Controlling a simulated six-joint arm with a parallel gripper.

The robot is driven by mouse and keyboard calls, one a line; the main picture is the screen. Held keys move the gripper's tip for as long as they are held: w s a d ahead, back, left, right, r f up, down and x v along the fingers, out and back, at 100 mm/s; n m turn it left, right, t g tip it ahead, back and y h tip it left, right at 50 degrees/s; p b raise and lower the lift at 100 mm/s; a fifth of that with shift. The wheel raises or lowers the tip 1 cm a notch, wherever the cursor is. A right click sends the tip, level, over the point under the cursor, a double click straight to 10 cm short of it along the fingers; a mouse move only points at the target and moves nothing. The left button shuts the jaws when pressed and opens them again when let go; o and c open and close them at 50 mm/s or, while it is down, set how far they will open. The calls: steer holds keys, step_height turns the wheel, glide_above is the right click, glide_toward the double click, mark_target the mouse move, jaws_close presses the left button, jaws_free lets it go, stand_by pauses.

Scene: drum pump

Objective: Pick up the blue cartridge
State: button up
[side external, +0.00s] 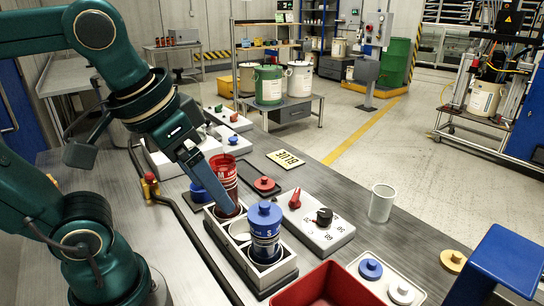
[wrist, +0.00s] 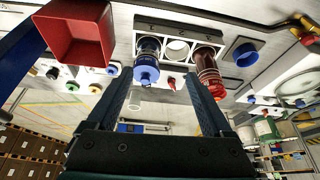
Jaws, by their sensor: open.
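The blue cartridge (side external: 264,232) stands upright in the near end socket of a pale rack (side external: 273,276), its round blue cap on top. In the wrist view the blue cartridge (wrist: 147,66) shows beside the left finger's tip, within the span of the fingers. My gripper (wrist: 160,76) is open and empty, its fingers spread wide. In the side view only one finger of my gripper (side external: 226,206) shows clearly, slanting down in front of the red cartridge (side external: 223,172); the other is hidden. The red cartridge stands in the far end socket, close to the right finger in the wrist view.
The rack's middle socket (side external: 240,231) looks empty. A control panel (side external: 325,234) with a red switch and black knob stands close right of the rack. A red bin (side external: 312,291) lies in front. A pale cup (side external: 381,204) and a BLUE sign (side external: 285,159) are farther right.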

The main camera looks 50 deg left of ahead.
steer(key=n+g+y, duration=0.1)
steer(key=n+g, duration=0.1)
steer(key=n+t+y, duration=0.4)
steer(key=n+y, duration=0.5)
steer(key=y, duration=0.1)
glide_above(265, 213)
steer(key=s+d, duration=0.2)
steer(key=d, duration=0.1)
steer(key=shift+n+y, duration=0.3)
steer(key=f, duration=0.5)
steer(key=shift+w+d+f, duration=0.1)
steer(key=shift+w+f, duration=0.05)
steer(key=shift+w, duration=0.05)
steer(key=shift+f, duration=0.35)
steer(key=shift+a+f, duration=0.2)
steer(key=shift+f, duration=0.05)
steer(key=shift+x, duration=3.6)
steer(key=shift+d, duration=0.1)
jaws_close()
